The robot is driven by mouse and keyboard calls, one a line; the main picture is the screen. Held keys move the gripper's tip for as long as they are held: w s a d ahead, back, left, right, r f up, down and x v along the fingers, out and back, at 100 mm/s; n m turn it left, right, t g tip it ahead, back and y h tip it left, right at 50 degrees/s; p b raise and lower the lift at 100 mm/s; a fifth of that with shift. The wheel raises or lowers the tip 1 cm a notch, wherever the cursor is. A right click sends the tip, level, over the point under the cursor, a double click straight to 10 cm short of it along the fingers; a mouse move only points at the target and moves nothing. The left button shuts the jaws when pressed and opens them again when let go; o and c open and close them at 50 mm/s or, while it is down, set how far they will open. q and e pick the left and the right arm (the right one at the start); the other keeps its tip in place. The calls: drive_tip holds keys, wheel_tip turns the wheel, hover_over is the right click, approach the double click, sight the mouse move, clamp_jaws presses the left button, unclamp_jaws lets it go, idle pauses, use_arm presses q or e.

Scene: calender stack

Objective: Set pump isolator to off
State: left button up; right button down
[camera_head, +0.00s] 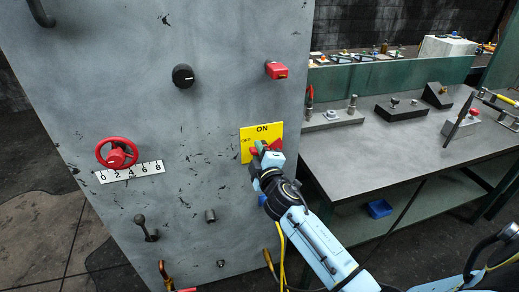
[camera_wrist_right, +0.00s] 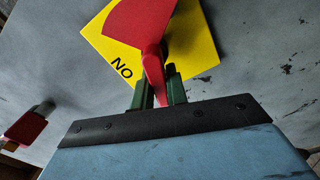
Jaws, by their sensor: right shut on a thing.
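The pump isolator is a red rotary handle (camera_wrist_right: 151,60) on a yellow plate (camera_head: 262,130) on the grey panel. The plate reads ON at its top and OFF at its left in the head view. My right gripper (camera_head: 262,148) is at the plate, and its green fingers (camera_wrist_right: 159,88) are shut on the handle's narrow end in the wrist view. In the head view the gripper hides much of the handle, so I cannot tell its exact angle there. My left gripper is not in view.
The grey panel (camera_head: 215,105) also carries a black knob (camera_head: 183,76), a red block-shaped control (camera_head: 276,70), a red handwheel (camera_head: 117,153) above a number scale and a small lever (camera_head: 146,229). A workbench (camera_head: 400,145) with several fixtures stands right of the panel.

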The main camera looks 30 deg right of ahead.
drive_tip(key=shift+a+f+n, duration=0.1)
drive_tip(key=shift+f+n, duration=0.1)
drive_tip(key=shift+n, duration=0.75)
drive_tip(key=shift+f+n, duration=0.2)
drive_tip(key=shift+n, duration=0.75)
drive_tip(key=c, duration=1.4)
unclamp_jaws()
drive_tip(key=v, duration=1.3)
drive_tip(key=shift+s+b, duration=0.25)
drive_tip(key=shift+b, duration=0.05)
drive_tip(key=shift+f, duration=0.15)
